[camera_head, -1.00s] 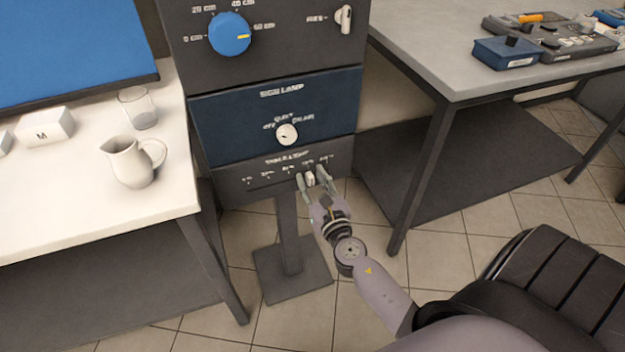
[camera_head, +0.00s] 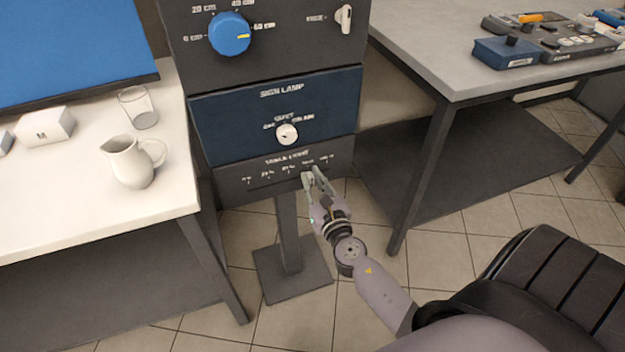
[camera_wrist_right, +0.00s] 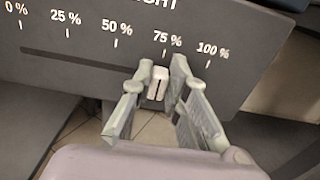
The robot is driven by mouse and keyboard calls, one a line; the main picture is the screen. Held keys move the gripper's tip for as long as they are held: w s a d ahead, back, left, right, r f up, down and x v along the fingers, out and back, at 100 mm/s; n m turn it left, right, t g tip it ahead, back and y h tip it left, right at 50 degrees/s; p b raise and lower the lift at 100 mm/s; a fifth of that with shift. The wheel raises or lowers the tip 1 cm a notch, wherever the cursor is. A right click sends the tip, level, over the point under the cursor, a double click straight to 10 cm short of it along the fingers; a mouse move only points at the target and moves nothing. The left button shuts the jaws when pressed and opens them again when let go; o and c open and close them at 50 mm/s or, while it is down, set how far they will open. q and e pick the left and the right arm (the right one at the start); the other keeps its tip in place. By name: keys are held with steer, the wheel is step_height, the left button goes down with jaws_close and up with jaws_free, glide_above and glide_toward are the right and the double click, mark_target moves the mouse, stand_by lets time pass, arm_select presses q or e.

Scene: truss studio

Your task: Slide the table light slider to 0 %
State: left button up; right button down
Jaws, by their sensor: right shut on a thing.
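The table light panel (camera_head: 235,184) is the dark lowest section of the control stand. In the right wrist view its scale (camera_wrist_right: 92,35) reads 0 % at the left to 100 % at the right, above a dark slot. The white slider knob (camera_wrist_right: 158,82) sits just below the 75 % mark. My right gripper (camera_wrist_right: 156,80) is shut on the knob, one finger on each side. In the head view the right gripper (camera_head: 313,175) is at the right part of the panel and hides most of the knob. My left gripper is not in view.
Above the panel are the sign lamp knob (camera_head: 287,134) and a blue height dial (camera_head: 230,34). A white table with a jug (camera_head: 131,163) and a glass (camera_head: 138,108) stands left. A grey table (camera_head: 440,60) stands right. A black seat (camera_head: 550,280) is at the lower right.

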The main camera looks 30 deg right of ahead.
mark_target(247, 188)
steer(key=a, duration=0.3)
steer(key=w+a, duration=0.1)
steer(key=a, duration=0.3)
steer(key=w+a, duration=0.1)
steer(key=a, duration=0.2)
steer(key=shift+w+a, duration=0.25)
steer(key=a, duration=0.2)
steer(key=w+a, duration=0.1)
steer(key=shift+a, duration=0.35)
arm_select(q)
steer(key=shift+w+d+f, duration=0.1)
arm_select(e)
steer(key=shift+a, duration=0.4)
steer(key=c, duration=1.6)
jaws_free()
steer(key=shift+a, duration=0.15)
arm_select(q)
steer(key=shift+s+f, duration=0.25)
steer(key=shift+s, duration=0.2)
arm_select(e)
steer(key=shift+o, duration=0.2)
